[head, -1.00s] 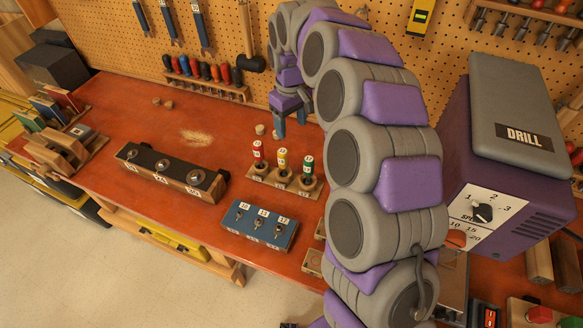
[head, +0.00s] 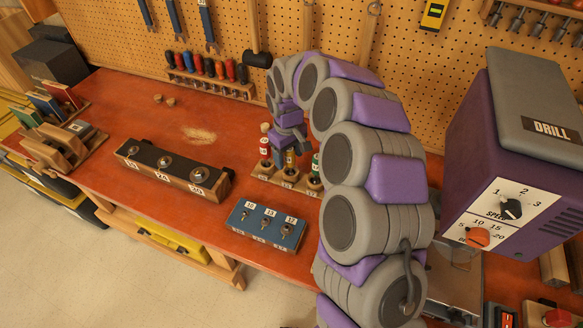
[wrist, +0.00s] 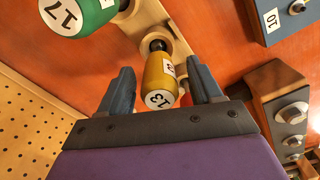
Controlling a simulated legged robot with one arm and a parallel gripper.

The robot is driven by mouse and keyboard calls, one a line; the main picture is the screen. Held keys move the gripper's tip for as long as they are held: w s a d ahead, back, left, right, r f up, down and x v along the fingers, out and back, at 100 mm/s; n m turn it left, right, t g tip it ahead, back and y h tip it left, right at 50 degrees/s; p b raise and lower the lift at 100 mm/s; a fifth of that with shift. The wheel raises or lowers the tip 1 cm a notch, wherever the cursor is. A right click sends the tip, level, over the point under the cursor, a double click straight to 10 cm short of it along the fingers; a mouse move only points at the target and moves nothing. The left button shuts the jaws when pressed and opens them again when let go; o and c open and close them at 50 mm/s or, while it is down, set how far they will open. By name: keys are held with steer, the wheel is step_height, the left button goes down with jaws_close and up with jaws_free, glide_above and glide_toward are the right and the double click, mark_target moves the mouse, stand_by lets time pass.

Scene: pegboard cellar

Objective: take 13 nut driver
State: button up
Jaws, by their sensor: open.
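The yellow 13 nut driver (wrist: 160,72) stands in a wooden rack (wrist: 183,45), its end marked 13 facing the wrist camera. My gripper (wrist: 162,84) is open, with one blue finger on each side of the yellow handle. I cannot tell whether either finger touches it. In the head view my gripper (head: 290,148) hangs over the middle of the rack and partly hides the yellow driver (head: 290,160). The red driver (head: 264,146) stands to its left and the green driver (head: 316,163) to its right; the green one (wrist: 75,12), marked 17, also shows in the wrist view.
A blue block with small sockets (head: 243,231) lies in front of the rack. The drill box (head: 500,150) stands at right. The pegboard (head: 300,30) is behind.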

steer(key=shift+a+f, duration=0.5)
steer(key=shift+a, duration=0.15)
steer(key=d, duration=0.2)
steer(key=shift+d+r, duration=0.25)
steer(key=shift+d, duration=0.15)
steer(key=shift+c, duration=1.1)
steer(key=shift+d, duration=0.3)
steer(key=shift+c, duration=1.5)
steer(key=shift+a, duration=0.2)
steer(key=shift+c, duration=0.8)
steer(key=shift+a+f, duration=0.15)
steer(key=shift+a, duration=1)
steer(key=c, duration=0.4)
steer(key=shift+d, duration=0.85)
jaws_close()
steer(key=shift+a+r, duration=0.15)
steer(key=shift+r, duration=0.5)
step_height(320, 180, up, 9)
steer(key=shift+p, duration=1.1)
steer(key=shift+o, duration=2.4)
jaws_free()
steer(key=shift+a, duration=0.15)
jaws_close()
